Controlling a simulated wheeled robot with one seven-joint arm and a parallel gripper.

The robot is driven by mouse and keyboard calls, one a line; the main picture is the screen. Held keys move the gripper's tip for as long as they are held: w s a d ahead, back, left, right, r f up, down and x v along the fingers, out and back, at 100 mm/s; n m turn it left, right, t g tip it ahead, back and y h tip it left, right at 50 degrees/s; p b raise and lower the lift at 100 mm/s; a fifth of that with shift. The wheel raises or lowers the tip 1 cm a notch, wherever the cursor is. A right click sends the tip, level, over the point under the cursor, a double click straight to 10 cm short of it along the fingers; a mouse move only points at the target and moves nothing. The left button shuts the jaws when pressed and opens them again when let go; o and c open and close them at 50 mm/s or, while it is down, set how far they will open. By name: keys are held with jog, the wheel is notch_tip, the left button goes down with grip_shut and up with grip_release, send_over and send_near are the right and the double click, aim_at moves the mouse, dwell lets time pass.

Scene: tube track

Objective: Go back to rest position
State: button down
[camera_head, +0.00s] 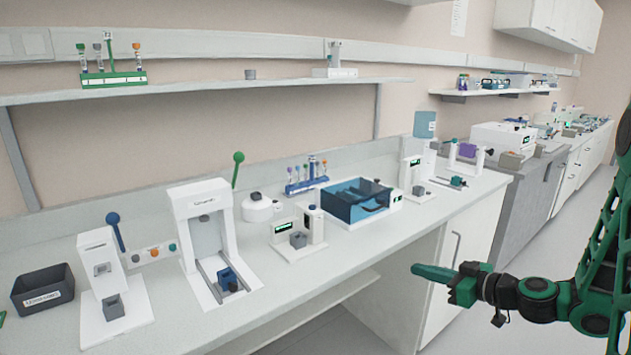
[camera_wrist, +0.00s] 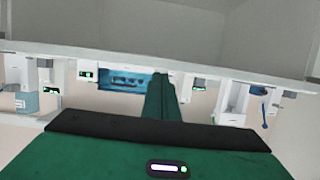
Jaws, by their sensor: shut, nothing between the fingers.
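My gripper (camera_head: 432,273) is at the right of the head view, in front of the bench and over the floor. Its green fingers are together, with nothing between them. It touches nothing. In the wrist view the shut fingers (camera_wrist: 160,100) point toward the bench, whose devices appear upside down. My green and black arm reaches in from the right edge.
The white bench (camera_head: 375,238) runs along the wall. It carries a blue water bath (camera_head: 358,200), a white press-like device (camera_head: 210,240), a black bin (camera_head: 42,289) and a blue tube rack (camera_head: 306,183). A shelf above holds a green tube rack (camera_head: 113,78). Floor right of the bench is clear.

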jog(key=s+d+f+m+g+h, duration=0.2)
jog(key=s+g+h, duration=0.35)
jog(key=s, duration=0.75)
jog(key=s+d+r+m+g+h, duration=0.1)
jog(key=s+d+r+m+g, duration=0.2)
jog(key=s, duration=0.8)
jog(key=s+d+r+m+g+h, duration=0.2)
jog(key=s+d+m, duration=0.6)
jog(key=s, duration=0.4)
notch_tip(320, 180, up, 2)
jog(key=shift+r+m+g, duration=0.15)
jog(key=shift+m+g, duration=0.4)
jog(key=shift+m, duration=0.05)
jog(key=shift+d+h, duration=0.1)
jog(key=shift+h, duration=0.15)
jog(key=shift+w+f, duration=0.25)
jog(key=shift+w, duration=0.4)
jog(key=c, duration=2.5)
grip_release()
